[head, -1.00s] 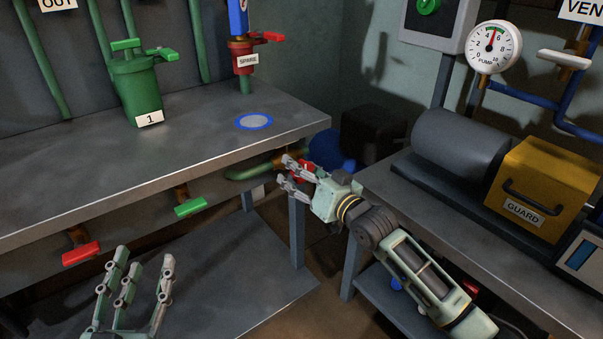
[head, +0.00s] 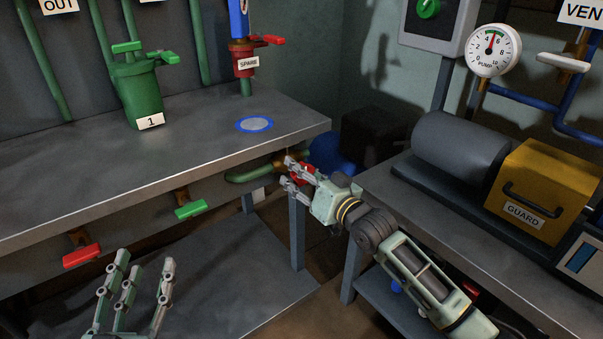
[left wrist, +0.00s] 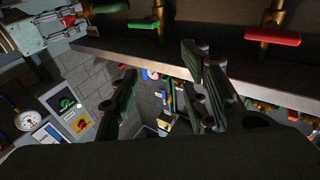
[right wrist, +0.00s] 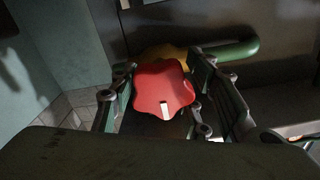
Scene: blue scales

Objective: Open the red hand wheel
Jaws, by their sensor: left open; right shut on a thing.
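The red hand wheel (right wrist: 163,92) fills the middle of the right wrist view, a lobed knob with a white mark near its lower edge. It sits in front of a brass fitting (right wrist: 165,54) on a green pipe (right wrist: 232,51). My right gripper (right wrist: 160,98) is shut on the wheel, with fingers on both sides of it. In the head view my right gripper (head: 292,172) is below the right end of the left bench, and its fingers hide most of the wheel (head: 306,172). My left gripper (head: 138,285) is open and empty at the lower left, below the bench edge.
Red (head: 82,256) and green (head: 190,209) lever handles hang under the left bench (head: 60,205). A grey lower shelf (head: 240,275) lies beneath. The right bench (head: 480,250) carries a yellow guard (head: 545,185). A gauge (head: 493,48) stands behind it.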

